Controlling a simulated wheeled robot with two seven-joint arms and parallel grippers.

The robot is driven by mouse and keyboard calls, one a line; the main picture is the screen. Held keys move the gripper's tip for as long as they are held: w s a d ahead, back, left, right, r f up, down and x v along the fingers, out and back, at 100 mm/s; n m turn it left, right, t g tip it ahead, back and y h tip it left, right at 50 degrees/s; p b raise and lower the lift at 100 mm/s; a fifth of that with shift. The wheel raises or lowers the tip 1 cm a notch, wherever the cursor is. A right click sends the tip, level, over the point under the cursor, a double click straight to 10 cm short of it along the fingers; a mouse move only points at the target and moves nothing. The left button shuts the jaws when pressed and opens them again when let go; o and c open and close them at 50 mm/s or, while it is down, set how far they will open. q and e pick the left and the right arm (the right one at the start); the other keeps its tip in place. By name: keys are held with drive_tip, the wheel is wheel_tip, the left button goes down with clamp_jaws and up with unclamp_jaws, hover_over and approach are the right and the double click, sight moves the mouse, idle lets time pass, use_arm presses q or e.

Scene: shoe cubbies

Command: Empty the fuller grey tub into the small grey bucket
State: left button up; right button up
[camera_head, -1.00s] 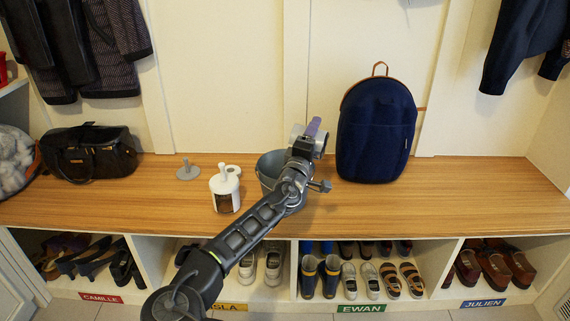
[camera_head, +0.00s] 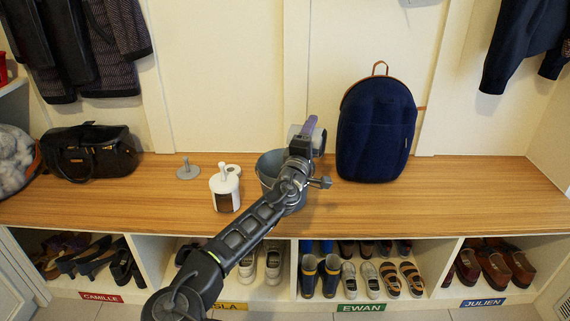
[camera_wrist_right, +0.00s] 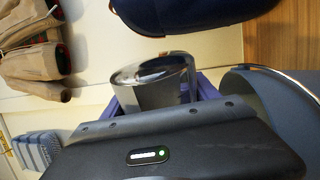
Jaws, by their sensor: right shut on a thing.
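My right gripper (camera_head: 309,128), with purple fingers, is shut on a small grey tub (camera_head: 320,141). The tub also shows between the fingers in the right wrist view (camera_wrist_right: 155,82), looking tilted; its contents cannot be made out. The small grey bucket (camera_head: 267,167) stands on the wooden bench, partly hidden behind my right wrist. In the right wrist view the bucket's rim and wall (camera_wrist_right: 245,90) are at the right, close beside the gripper. I cannot tell whether the tub's mouth is over the bucket. My left gripper is out of view.
A white canister (camera_head: 216,184) with a dark window stands left of the bucket, near a grey knobbed lid (camera_head: 188,172) and a white ring (camera_head: 233,169). A navy backpack (camera_head: 376,130) stands close to the right. A dark bag (camera_head: 90,153) sits far left. The bench's right end is clear.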

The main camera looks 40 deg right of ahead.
drive_tip(key=shift+f+n, duration=0.15)
drive_tip(key=shift+n, duration=0.25)
drive_tip(key=shift+a+f+n, duration=0.1)
drive_tip(key=shift+n, duration=0.3)
drive_tip(key=shift+w+a+r+n, duration=0.2)
drive_tip(key=shift+w+r+n, duration=0.15)
drive_tip(key=shift+n, duration=0.35)
drive_tip(key=shift+s+d+f+m, duration=0.15)
drive_tip(key=shift+s+f+m, duration=0.1)
drive_tip(key=shift+f+m, duration=0.15)
drive_tip(key=m, duration=0.1)
drive_tip(key=r+m, duration=0.1)
drive_tip(key=s+r+m+p, duration=0.1)
drive_tip(key=shift+d, duration=0.3)
drive_tip(key=shift+s+d+f+m+g+h+b, duration=0.1)
drive_tip(key=shift+f+m+g+h+b, duration=0.05)
drive_tip(key=shift+f+m+b, duration=0.35)
drive_tip(key=shift+s+d+f+m+g+h+b, duration=0.15)
drive_tip(key=shift+f+m+b, duration=0.1)
drive_tip(key=shift+f+m, duration=0.25)
drive_tip(key=shift+w+a, duration=0.15)
